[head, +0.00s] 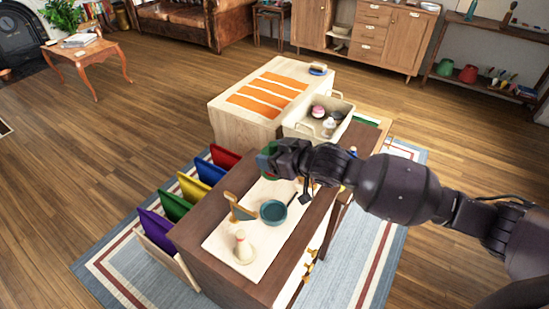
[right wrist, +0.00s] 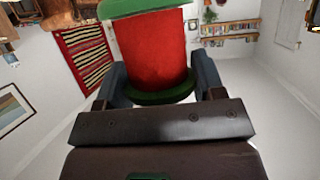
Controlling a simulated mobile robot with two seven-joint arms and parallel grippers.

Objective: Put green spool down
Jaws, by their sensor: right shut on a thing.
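The green spool (right wrist: 150,60) has green end discs and a red middle. It sits between the two fingers of my right gripper (right wrist: 160,85), which is shut on it. In the head view my right gripper (head: 275,157) is over the far end of the dark wooden cabinet top (head: 205,235). A bit of the spool's green (head: 266,160) shows at its left. I cannot tell whether the spool touches the surface below. My left gripper is not in view.
Coloured panels (head: 193,187) stand along the left side. A cream crate (head: 300,128) and a pale wooden block with orange strips (head: 232,123) lie beyond.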

